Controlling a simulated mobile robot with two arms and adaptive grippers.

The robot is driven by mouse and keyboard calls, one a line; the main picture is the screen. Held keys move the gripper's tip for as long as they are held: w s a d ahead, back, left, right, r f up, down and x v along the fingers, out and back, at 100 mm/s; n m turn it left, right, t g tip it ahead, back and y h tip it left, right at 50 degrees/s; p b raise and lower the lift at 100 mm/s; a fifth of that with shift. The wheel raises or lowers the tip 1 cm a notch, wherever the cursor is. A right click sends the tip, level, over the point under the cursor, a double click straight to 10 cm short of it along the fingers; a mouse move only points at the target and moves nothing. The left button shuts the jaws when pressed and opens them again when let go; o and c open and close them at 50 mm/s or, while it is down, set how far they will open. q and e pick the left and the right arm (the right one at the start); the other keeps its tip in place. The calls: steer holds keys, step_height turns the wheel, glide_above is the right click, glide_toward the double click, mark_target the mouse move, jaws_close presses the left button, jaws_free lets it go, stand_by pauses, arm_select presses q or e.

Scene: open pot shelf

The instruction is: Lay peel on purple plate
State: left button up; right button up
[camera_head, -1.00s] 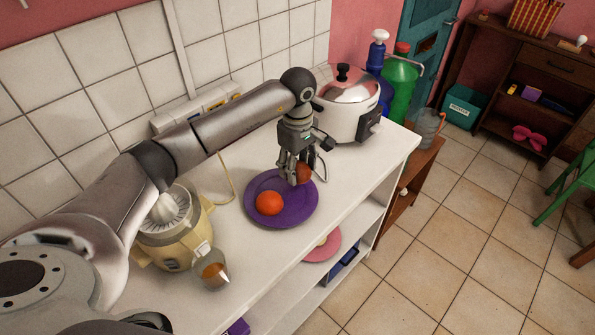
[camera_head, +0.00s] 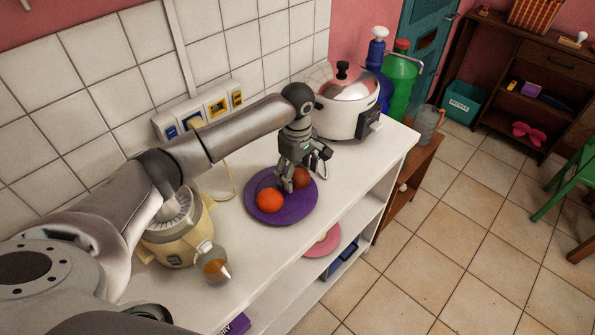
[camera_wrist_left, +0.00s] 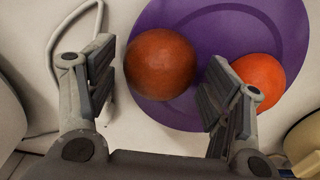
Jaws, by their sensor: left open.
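The purple plate (camera_head: 296,212) lies on the white counter and also shows in the left wrist view (camera_wrist_left: 190,112). A bright orange fruit (camera_head: 269,200) rests on its left part; it shows at the right in the wrist view (camera_wrist_left: 259,78). A darker, brownish-orange rounded piece (camera_head: 301,178), which looks like the peel, is at the plate's far right part. In the wrist view the peel (camera_wrist_left: 160,64) lies between the fingers of my left gripper (camera_wrist_left: 158,74), with a gap to the right finger. My left gripper (camera_head: 299,176) is open, pointing down over the plate.
A white cooker (camera_head: 343,105) stands behind the plate. A yellow juicer (camera_head: 178,238) and a small jug (camera_head: 213,266) stand to the left. A pink plate (camera_head: 323,243) is on the lower shelf. The counter's front edge is close to the purple plate.

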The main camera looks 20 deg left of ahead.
mark_target(298, 171)
arm_select(q)
steer(key=shift+r, duration=0.15)
steer(key=shift+w+r, duration=0.1)
steer(key=shift+r, duration=0.25)
step_height(298, 171, up, 11)
steer(key=b, duration=0.3)
steer(key=shift+r, duration=0.2)
stand_by(0.8)
